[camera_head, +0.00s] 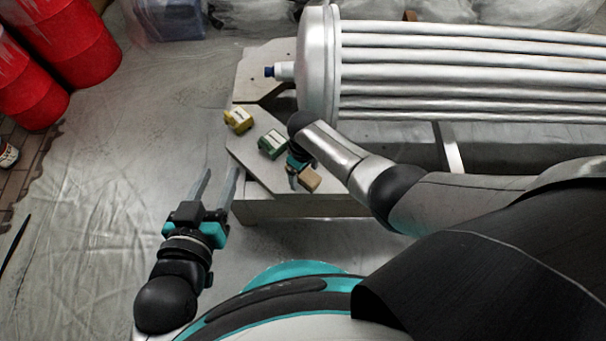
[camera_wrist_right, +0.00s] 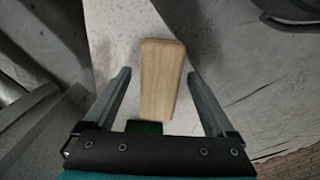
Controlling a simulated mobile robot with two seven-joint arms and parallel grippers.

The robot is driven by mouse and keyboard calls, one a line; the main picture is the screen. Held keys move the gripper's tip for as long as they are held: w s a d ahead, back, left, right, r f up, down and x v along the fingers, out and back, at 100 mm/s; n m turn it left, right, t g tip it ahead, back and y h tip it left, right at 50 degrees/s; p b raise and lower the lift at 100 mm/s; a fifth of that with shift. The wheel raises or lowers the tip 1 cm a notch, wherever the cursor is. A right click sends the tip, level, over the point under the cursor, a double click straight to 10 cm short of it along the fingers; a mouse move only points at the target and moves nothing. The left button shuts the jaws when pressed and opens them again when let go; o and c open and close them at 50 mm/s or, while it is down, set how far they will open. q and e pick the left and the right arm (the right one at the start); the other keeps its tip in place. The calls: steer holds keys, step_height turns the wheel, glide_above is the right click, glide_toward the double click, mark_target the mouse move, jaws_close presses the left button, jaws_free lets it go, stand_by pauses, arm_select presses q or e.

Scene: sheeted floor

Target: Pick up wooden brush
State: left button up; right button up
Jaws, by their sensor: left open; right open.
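The wooden brush (camera_head: 309,179) is a small light-brown block near the front edge of the grey bench plate in the head view. In the right wrist view the brush (camera_wrist_right: 161,78) lies lengthwise between the two fingers, with a gap on each side. A dark green piece shows at the brush's near end, partly hidden by the gripper body. My left gripper (camera_head: 217,178) is open and empty, left of the bench, over the floor.
A yellow box (camera_head: 238,120) and a green box (camera_head: 272,144) lie on the plate (camera_head: 262,172) near the brush. A large metal tube bundle (camera_head: 450,70) fills the back right. Red drums (camera_head: 70,40) stand at the far left. The sheeted floor (camera_head: 130,150) between is clear.

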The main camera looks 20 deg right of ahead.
jaws_close()
stand_by(0.8)
